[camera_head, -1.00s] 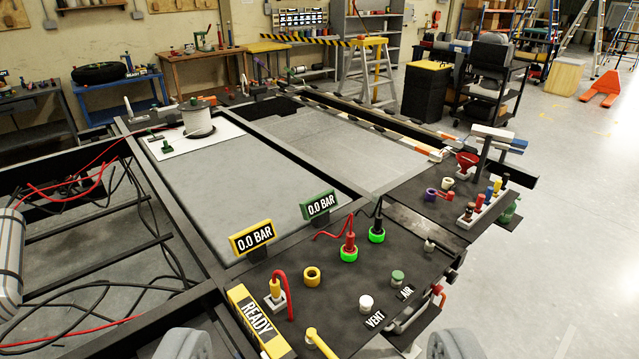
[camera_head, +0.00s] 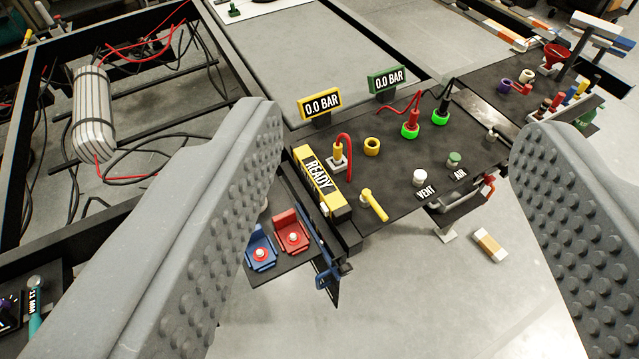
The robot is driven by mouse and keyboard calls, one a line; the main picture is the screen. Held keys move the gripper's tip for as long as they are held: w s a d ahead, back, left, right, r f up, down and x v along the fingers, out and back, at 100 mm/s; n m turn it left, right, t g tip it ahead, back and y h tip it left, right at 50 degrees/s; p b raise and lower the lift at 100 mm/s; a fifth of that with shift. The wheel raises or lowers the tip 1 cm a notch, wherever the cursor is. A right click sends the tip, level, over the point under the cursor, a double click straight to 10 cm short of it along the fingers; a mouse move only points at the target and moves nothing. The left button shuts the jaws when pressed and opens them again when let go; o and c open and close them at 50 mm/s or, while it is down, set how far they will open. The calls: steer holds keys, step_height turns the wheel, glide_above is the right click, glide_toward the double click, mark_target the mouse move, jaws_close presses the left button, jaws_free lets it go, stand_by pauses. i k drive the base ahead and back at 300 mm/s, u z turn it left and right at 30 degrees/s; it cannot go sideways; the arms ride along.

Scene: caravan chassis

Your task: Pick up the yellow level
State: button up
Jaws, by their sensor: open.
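A small yellow lever-like handle (camera_head: 374,206) stands on the dark panel (camera_head: 415,210) of the chassis, right of the yellow-edged READY block (camera_head: 318,180). I cannot tell whether either of these is the yellow level; no plain spirit level shows. My gripper (camera_head: 395,130) is open, its two grey studded fingers wide apart at left and right. The panel shows between them, and nothing is held. The left finger hides part of the frame beside the panel.
A yellow ring (camera_head: 372,146), red hose and green-ringed fittings stand nearby. Blue (camera_head: 261,250) and red (camera_head: 291,232) brackets sit at lower left. Open floor (camera_head: 440,310) lies in front.

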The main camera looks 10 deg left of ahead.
mark_target(341, 212)
steer(key=u, duration=0.05)
steer(key=k, duration=0.4)
steer(key=u, duration=0.45)
steer(key=i, duration=1.7)
steer(key=z, duration=0.5)
